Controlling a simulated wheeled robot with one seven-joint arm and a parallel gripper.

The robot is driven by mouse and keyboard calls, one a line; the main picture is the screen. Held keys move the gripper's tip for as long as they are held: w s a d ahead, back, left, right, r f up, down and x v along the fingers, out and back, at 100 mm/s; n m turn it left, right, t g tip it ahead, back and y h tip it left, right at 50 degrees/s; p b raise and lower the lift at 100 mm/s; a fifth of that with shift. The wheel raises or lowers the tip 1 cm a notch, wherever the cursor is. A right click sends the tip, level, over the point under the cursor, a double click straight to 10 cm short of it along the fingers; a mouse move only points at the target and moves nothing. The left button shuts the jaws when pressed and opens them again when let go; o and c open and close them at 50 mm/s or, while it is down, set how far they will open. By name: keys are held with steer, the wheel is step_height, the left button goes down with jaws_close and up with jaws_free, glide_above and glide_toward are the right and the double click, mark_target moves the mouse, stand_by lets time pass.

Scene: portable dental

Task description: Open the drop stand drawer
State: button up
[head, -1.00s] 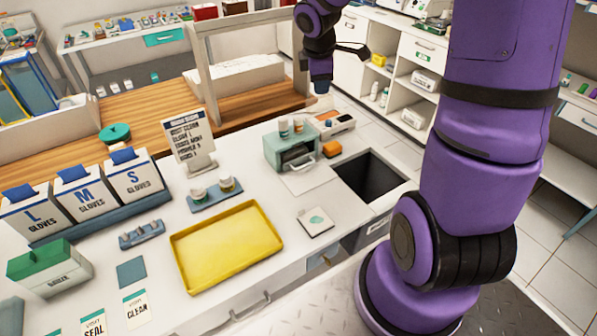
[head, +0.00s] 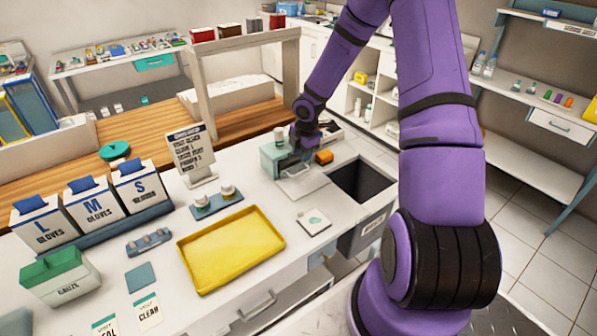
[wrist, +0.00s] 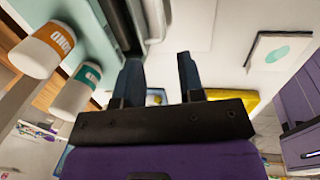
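The drop stand (head: 268,160) is a small teal box on the white counter, with small white bottles (head: 279,137) on top. In the wrist view the stand (wrist: 88,28) is at the upper left, with one orange-labelled bottle (wrist: 42,50) and one teal-labelled bottle (wrist: 76,92).
An orange block (head: 324,157) sits just right of my gripper. A white card (head: 314,222) and a yellow tray (head: 232,249) lie in front. A wooden-floored frame (head: 240,122) stands behind.

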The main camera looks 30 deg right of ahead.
mark_target(299, 173)
steer(key=f, duration=0.3)
steer(key=w+f, duration=0.1)
steer(key=f, duration=0.4)
steer(key=shift+w+f, duration=0.3)
steer(key=shift+f, duration=0.1)
jaws_close()
